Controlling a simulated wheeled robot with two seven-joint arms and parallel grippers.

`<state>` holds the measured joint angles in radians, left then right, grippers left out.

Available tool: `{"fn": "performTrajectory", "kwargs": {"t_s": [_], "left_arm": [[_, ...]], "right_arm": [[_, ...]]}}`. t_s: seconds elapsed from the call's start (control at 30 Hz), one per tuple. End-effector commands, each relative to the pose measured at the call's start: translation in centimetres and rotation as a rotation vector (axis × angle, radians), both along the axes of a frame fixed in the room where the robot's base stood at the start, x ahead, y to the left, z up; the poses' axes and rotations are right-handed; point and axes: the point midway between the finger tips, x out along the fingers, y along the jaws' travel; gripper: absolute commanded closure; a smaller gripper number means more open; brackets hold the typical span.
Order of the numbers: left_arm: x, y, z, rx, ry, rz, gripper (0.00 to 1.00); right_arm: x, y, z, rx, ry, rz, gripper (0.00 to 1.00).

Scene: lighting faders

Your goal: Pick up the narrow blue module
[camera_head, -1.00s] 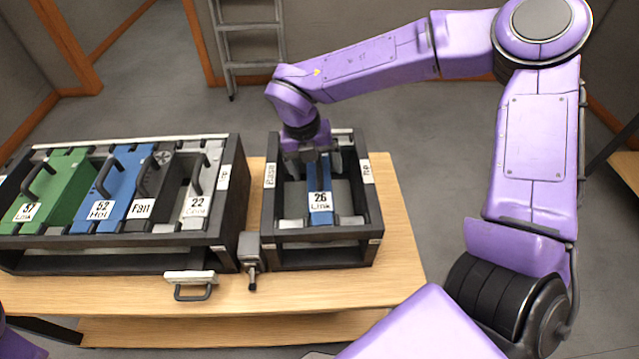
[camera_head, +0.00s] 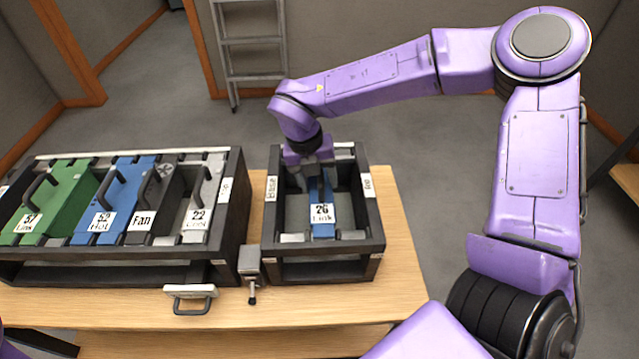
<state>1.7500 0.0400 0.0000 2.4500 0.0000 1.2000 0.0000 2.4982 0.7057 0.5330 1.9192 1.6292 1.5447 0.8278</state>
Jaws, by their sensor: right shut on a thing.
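The narrow blue module (camera_head: 323,215) carries a label reading "26" and "Link". It sits in the small dark rack (camera_head: 377,228) on the right part of the table. My right gripper (camera_head: 317,182) is over the rack, shut on the blue module at its far part; the gripper and wrist hide the grasp point and the module's far end. I cannot tell whether the module is raised off its rails. My left gripper is not in view; only a bit of purple shows at the lower left edge.
A larger rack (camera_head: 232,215) at left holds a green module (camera_head: 60,200), a wider blue module (camera_head: 120,205), a dark fan module (camera_head: 148,205) and a light grey module (camera_head: 200,205). A clamp (camera_head: 250,268) and a handled white piece (camera_head: 190,292) are at the table's (camera_head: 405,270) front.

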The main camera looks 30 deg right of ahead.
Motion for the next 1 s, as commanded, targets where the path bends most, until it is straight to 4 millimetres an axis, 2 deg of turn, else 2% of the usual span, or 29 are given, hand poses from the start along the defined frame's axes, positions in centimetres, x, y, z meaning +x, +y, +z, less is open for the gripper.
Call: {"fn": "performTrajectory", "kwargs": {"t_s": [0.17, 0.6, 1.0], "left_arm": [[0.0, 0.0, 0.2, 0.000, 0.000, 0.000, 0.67], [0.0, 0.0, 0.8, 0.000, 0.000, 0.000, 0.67], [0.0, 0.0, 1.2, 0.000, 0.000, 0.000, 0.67]], "right_arm": [[0.1, 0.0, 2.7, 0.001, -0.008, -0.001, 1.00], [0.1, 0.0, 11.8, 0.001, -0.008, -0.002, 1.00], [0.1, 0.0, 17.0, 0.000, -0.006, 0.000, 1.00]]}}
